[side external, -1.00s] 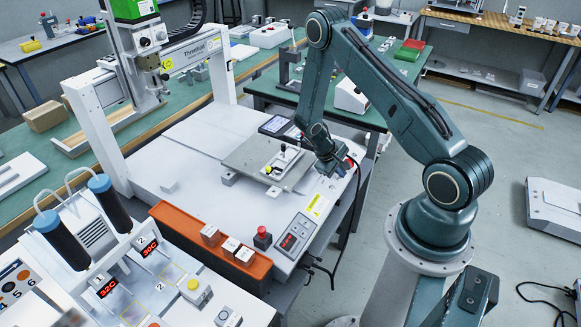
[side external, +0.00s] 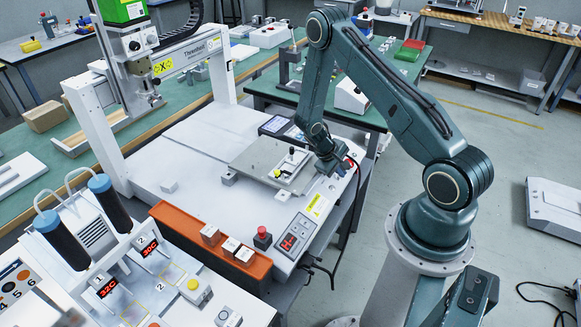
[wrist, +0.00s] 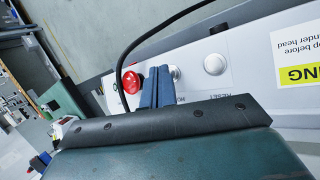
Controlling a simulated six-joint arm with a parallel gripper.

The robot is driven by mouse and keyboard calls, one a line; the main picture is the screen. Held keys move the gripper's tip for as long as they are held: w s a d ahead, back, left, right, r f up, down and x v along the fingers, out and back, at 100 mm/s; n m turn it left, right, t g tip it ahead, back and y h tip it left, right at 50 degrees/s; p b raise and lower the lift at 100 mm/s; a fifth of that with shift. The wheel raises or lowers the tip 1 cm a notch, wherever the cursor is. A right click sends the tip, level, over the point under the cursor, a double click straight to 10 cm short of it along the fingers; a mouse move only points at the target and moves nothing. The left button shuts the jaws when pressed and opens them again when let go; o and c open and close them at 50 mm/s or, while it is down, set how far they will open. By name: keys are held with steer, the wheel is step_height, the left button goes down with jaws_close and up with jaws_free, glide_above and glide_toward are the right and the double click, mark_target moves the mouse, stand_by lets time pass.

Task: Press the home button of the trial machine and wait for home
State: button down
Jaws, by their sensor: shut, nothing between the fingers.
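The trial machine (side external: 185,155) is a white bench gantry with a sliding plate (side external: 258,158). In the wrist view its front panel carries a red button (wrist: 131,82), a silver button (wrist: 175,72) and a white button (wrist: 215,64). The label under the silver button starts with "HO"; the one under the white button reads RESET. My gripper (wrist: 157,87) is shut and empty, its blue fingers in front of the panel between red and silver buttons, partly covering the silver one. I cannot tell if they touch it. In the side view my gripper (side external: 333,172) is at the machine's front right edge.
The gantry head (side external: 135,75) hangs at the left of its beam. A black cable (wrist: 130,40) runs beside the panel. A yellow warning label (wrist: 297,75) is beside the buttons.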

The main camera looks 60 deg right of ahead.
steer(key=shift+s+r, duration=0.15)
steer(key=shift+r, duration=0.35)
steer(key=shift+s+r, duration=0.35)
steer(key=shift+r, duration=0.55)
steer(key=shift+s+r, duration=0.4)
steer(key=shift+r, duration=0.5)
steer(key=shift+s+r, duration=0.35)
steer(key=shift+r, duration=0.55)
steer(key=shift+r, duration=0.15)
step_height(320, 180, up, 9)
steer(key=shift+r, duration=0.2)
steer(key=shift+a, duration=0.1)
steer(key=s+a, duration=0.8)
steer(key=shift+s, duration=0.3)
